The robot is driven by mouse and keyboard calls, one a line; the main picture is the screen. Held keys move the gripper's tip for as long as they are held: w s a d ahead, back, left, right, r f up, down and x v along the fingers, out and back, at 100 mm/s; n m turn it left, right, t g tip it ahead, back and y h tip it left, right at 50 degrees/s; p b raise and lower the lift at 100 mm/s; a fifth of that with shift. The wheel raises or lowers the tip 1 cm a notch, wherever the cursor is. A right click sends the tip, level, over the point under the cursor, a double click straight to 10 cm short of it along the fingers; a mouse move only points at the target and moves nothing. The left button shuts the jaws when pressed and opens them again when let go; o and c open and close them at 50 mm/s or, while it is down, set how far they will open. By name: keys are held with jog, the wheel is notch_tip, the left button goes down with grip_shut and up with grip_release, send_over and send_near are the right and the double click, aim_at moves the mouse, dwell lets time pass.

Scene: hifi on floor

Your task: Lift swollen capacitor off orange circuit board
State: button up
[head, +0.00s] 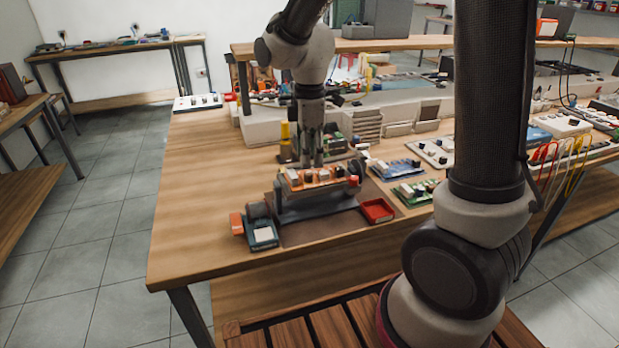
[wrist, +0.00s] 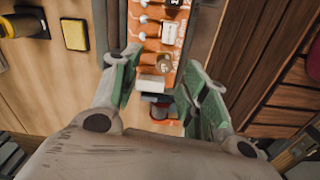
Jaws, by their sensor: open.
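The orange circuit board (head: 318,178) is held in a grey fixture on the table in the head view. In the wrist view the board (wrist: 150,57) runs up the middle, with several parts in a row on it. A round, brown-topped part (wrist: 165,63) looks like the capacitor; whether it is swollen is too small to tell. A white block (wrist: 151,83) sits beside it. My gripper (head: 313,164) points down just over the board. In the wrist view my gripper (wrist: 162,73) is open, its green-padded fingers on either side of the board's near end; contact is unclear.
Blue (head: 394,167) and green (head: 417,190) boards lie farther right. A yellow pad (wrist: 75,34) shows left in the wrist view. The table's left front is clear.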

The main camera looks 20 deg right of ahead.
aim_at(308, 174)
jog(key=f, duration=0.5)
jog(key=shift+s+a, duration=0.2)
jog(key=shift+s, duration=0.1)
jog(key=c, duration=0.8)
